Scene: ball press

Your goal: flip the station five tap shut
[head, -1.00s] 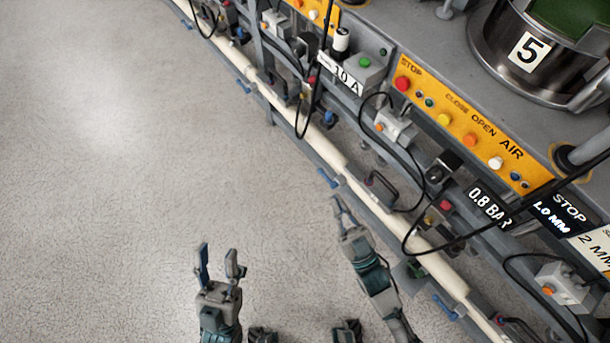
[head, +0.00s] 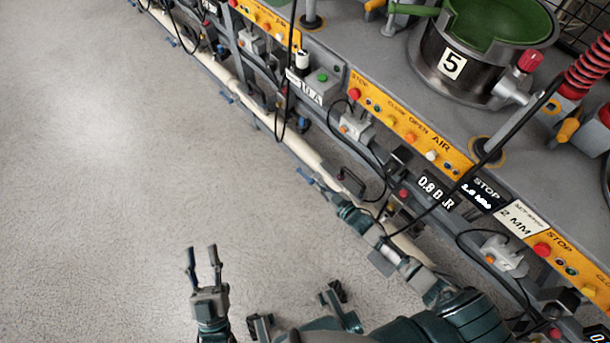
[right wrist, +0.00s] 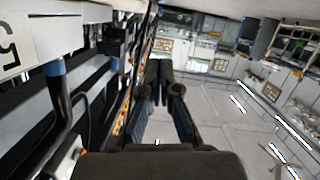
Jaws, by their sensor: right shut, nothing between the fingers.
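The drum marked 5 (head: 453,65) stands on the grey bench at upper right in the head view. A small blue lever (head: 304,174) sits on the white pipe below the bench; I cannot tell for sure that it is station five's tap. My right gripper (head: 314,182) is shut and empty, with its tips close to that lever; contact is unclear. Its closed fingers also show in the right wrist view (right wrist: 162,68), where no lever is clear. My left gripper (head: 202,252) is open and empty over the floor at lower left.
The yellow button panel (head: 410,124) runs along the bench front. Black cables hang in loops below it, near my right arm. A yellow-handled valve (head: 568,130) and a red coiled hose (head: 588,68) stand at right. The grey floor (head: 100,160) at left is clear.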

